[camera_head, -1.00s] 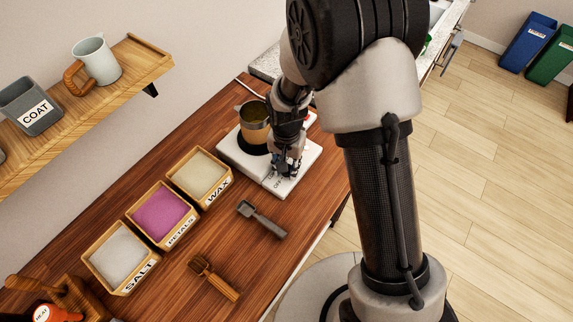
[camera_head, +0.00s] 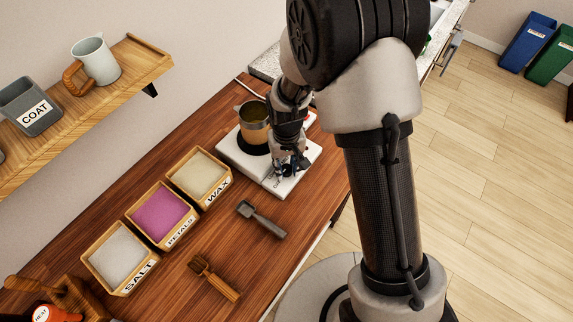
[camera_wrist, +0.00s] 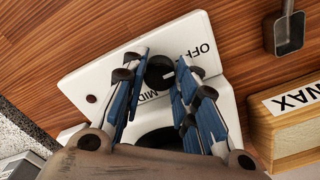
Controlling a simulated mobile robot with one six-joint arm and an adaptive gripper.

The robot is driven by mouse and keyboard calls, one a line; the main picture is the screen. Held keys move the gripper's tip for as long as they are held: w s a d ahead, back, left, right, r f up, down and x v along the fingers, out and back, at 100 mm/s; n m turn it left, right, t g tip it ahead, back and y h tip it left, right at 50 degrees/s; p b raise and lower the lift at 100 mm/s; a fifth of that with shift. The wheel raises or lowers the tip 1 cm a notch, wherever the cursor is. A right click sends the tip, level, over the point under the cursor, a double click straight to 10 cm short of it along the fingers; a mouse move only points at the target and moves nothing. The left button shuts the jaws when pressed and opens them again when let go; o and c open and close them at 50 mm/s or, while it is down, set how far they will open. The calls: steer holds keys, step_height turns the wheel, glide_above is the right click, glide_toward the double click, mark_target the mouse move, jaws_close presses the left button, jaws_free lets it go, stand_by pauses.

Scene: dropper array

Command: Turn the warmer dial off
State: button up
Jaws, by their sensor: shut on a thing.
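The white warmer (camera_head: 231,150) stands on the wooden counter with a pot (camera_head: 252,124) of amber liquid on its black plate. In the wrist view the warmer's white top (camera_wrist: 105,75) shows the labels OFF and MID around a dark round dial (camera_wrist: 160,70). My gripper (camera_wrist: 157,76) is over the warmer's control end, its blue-sided fingers on either side of the dial and shut on it. In the head view my gripper (camera_head: 285,172) hides the dial. The dial's exact pointing is hard to tell.
Boxes of wax (camera_head: 200,173), petals (camera_head: 160,213) and salt (camera_head: 119,258) line the counter to the left. A grey scoop (camera_head: 262,219) and a wooden-handled tool (camera_head: 214,278) lie in front. A shelf with a mug (camera_head: 96,60) hangs at the upper left.

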mark_target(287, 168)
stand_by(0.4)
steer(key=o, duration=1.1)
steer(key=shift+r, duration=4)
